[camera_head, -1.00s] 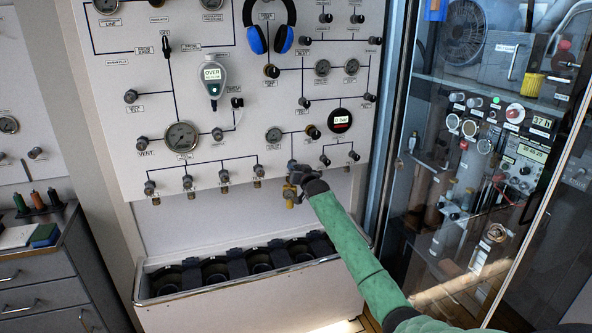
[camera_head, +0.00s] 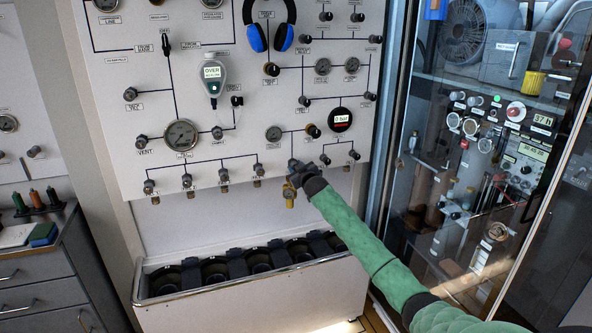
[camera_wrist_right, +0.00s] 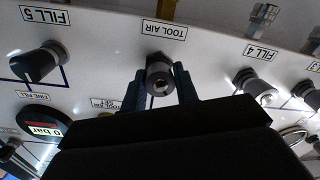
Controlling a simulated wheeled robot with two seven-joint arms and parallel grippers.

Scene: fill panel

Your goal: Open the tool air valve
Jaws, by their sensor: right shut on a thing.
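The tool air valve knob (camera_wrist_right: 160,78), under a "TOOL AIR" label that appears upside down, shows in the right wrist view. My right gripper (camera_wrist_right: 159,88) is shut on this knob, with one dark finger on each side of it. In the head view, my right gripper (camera_head: 302,174) is at the lower right of the white fill panel (camera_head: 110,170), with a brass fitting (camera_head: 289,193) hanging just below it. The gripper and wrist hide most of the valve there. My left gripper is not in view.
The fill 5 knob (camera_wrist_right: 38,64) and fill 4 knob (camera_wrist_right: 250,84) flank the valve. A round black display (camera_head: 340,120) sits above. Below is a metal trough (camera_head: 250,292) with dark round slots. A glass-fronted cabinet (camera_head: 425,120) stands to the right.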

